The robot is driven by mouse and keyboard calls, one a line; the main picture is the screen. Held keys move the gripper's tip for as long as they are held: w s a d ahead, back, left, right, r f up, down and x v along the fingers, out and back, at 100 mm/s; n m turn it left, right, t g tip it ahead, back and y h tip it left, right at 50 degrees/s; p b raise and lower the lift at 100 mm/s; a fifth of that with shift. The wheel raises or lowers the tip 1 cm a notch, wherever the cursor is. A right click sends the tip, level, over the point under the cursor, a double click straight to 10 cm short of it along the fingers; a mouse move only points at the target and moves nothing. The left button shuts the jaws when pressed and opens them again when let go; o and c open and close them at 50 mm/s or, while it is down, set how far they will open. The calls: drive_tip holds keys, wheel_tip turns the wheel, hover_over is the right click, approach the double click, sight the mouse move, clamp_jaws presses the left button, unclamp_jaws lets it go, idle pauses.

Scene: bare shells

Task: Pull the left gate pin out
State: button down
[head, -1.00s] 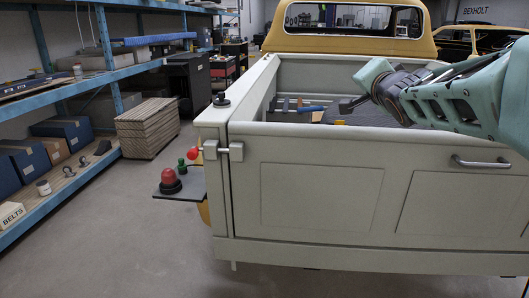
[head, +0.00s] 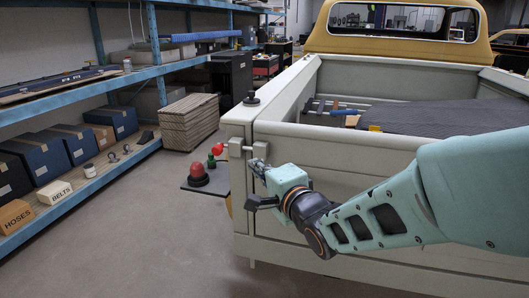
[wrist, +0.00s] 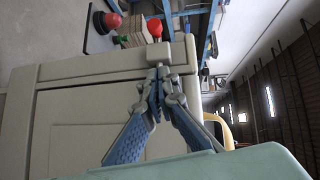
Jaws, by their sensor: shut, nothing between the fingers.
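The left gate pin shows its red ball knob (head: 217,149) at the left of the grey latch brackets (head: 236,147) on the truck's rear left corner. The bar runs sideways through the brackets. In the wrist view the red knob (wrist: 154,27) is beyond the brackets (wrist: 157,54). My gripper (head: 258,168) is just right of and below the right bracket in the head view. In the wrist view its blue-padded fingers (wrist: 158,72) meet at the tips near the brackets, holding nothing. I cannot tell whether the tips touch the latch.
The pale tailgate (wrist: 90,115) is close to my gripper. A red dome (head: 195,174) and a green-topped item (head: 212,160) sit on a dark side shelf left of the corner. A black knob (head: 251,98) tops the bed wall. Open floor lies left, before blue racks (head: 150,62).

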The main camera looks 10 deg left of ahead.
drive_tip(key=shift+w+a, duration=0.1)
drive_tip(key=b+x, duration=0.2)
drive_tip(key=x, duration=0.7)
drive_tip(key=shift+w+a+f, duration=0.15)
drive_tip(key=shift+w, duration=0.05)
drive_tip(key=a, duration=0.3)
drive_tip(key=shift+w+f+b, duration=0.15)
drive_tip(key=shift+w+b, duration=0.15)
drive_tip(key=shift+w+a, duration=0.1)
drive_tip(key=shift+a, duration=0.45)
drive_tip(key=shift+f, duration=0.1)
drive_tip(key=a+b, duration=0.1)
drive_tip(key=a, duration=0.1)
drive_tip(key=a+b, duration=0.2)
drive_tip(key=a, duration=0.1)
drive_tip(key=shift+w+a+r, duration=0.15)
drive_tip(key=shift+a+r, duration=0.05)
drive_tip(key=shift+a, duration=0.05)
